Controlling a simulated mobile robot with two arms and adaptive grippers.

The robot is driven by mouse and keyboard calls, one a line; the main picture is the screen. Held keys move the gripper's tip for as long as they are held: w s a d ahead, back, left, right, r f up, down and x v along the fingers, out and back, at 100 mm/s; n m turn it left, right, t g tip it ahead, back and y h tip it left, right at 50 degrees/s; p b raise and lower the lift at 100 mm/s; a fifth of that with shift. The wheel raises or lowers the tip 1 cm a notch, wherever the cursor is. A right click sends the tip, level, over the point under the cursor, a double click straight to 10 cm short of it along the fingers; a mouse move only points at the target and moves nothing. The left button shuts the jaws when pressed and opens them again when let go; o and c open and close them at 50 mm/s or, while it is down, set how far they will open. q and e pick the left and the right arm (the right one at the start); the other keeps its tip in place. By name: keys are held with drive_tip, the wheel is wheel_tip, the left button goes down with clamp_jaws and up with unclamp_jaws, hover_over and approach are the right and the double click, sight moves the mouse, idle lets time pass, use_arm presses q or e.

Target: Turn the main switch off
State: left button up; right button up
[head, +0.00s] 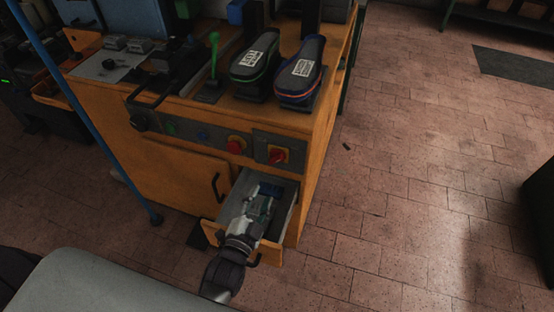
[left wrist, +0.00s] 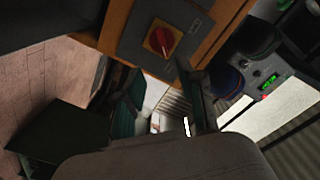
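The main switch (head: 278,155), a red rotary knob on a yellow square, sits on a grey plate at the right end of the orange cabinet's front panel. In the left wrist view the main switch (left wrist: 162,40) shows near the top, just beyond the fingers. My left gripper (head: 268,190) is below the switch, over the open drawer, and apart from the switch. In the left wrist view a gap shows between the dark fingers of my left gripper (left wrist: 160,90), with nothing held. My right gripper is not in view.
The drawer (head: 285,212) stands open under the switch, around my left gripper. A red knob (head: 235,145) and a blue button (head: 203,134) are left of the switch.

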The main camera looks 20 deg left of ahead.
sight(276, 161)
use_arm(q)
drive_tip(key=w, duration=1.3)
drive_tip(key=shift+w+d+r, duration=0.15)
drive_tip(key=shift+w+d, duration=0.1)
drive_tip(key=shift+w, duration=0.15)
clamp_jaws()
